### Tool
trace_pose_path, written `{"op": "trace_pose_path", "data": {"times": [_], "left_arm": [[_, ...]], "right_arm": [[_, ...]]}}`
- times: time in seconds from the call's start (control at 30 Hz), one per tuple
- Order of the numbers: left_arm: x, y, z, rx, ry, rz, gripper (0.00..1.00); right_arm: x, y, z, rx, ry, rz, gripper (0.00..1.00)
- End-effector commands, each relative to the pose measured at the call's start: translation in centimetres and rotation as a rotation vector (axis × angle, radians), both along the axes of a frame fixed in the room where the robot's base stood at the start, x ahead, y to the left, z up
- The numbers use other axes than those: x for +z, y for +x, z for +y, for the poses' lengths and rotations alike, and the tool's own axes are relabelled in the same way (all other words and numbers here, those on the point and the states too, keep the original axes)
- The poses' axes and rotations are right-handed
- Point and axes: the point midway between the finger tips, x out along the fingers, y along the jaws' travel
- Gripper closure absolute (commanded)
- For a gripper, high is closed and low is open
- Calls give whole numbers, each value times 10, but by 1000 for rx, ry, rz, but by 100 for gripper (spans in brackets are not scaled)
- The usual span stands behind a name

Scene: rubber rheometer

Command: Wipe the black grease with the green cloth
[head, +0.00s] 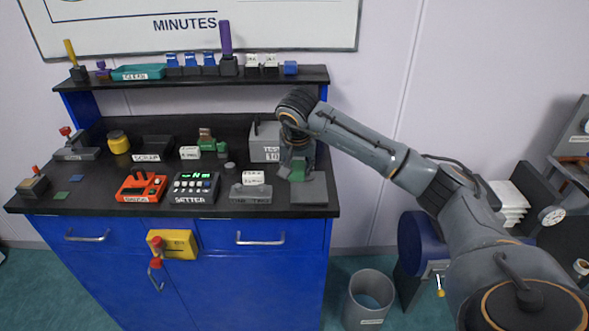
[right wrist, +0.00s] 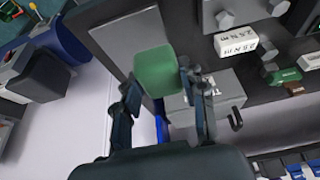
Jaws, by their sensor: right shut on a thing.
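The green cloth (head: 298,170), a small folded-looking green block, is held in my right gripper (head: 297,165) at the right end of the black bench. In the right wrist view the cloth (right wrist: 157,72) sits between the two fingertips of the right gripper (right wrist: 163,85). A flat grey plate (head: 312,190) lies just under and in front of the gripper. I cannot tell whether the cloth touches it. I cannot make out any black grease; the gripper and cloth cover part of the plate. My left gripper is not in view.
A grey box marked TEST (head: 263,154) stands just left of and behind the gripper. A grey block with a white label (head: 250,192) is left of the plate. The bench (head: 105,205) carries several other devices; a shelf (head: 130,85) runs behind. A bin (head: 368,297) stands on the floor.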

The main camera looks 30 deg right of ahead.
Motion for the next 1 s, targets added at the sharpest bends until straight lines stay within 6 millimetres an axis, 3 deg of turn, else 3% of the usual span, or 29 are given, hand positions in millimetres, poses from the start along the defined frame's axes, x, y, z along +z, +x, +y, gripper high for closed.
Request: {"op": "trace_pose_path", "data": {"times": [0.1, 0.3, 1.0], "left_arm": [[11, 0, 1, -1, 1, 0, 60], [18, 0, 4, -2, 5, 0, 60], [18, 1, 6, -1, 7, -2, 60]], "right_arm": [[15, -2, -1, -3, 0, -1, 84], [26, -5, -2, -6, 0, -1, 84], [25, -5, -1, -6, 0, 0, 84]]}}
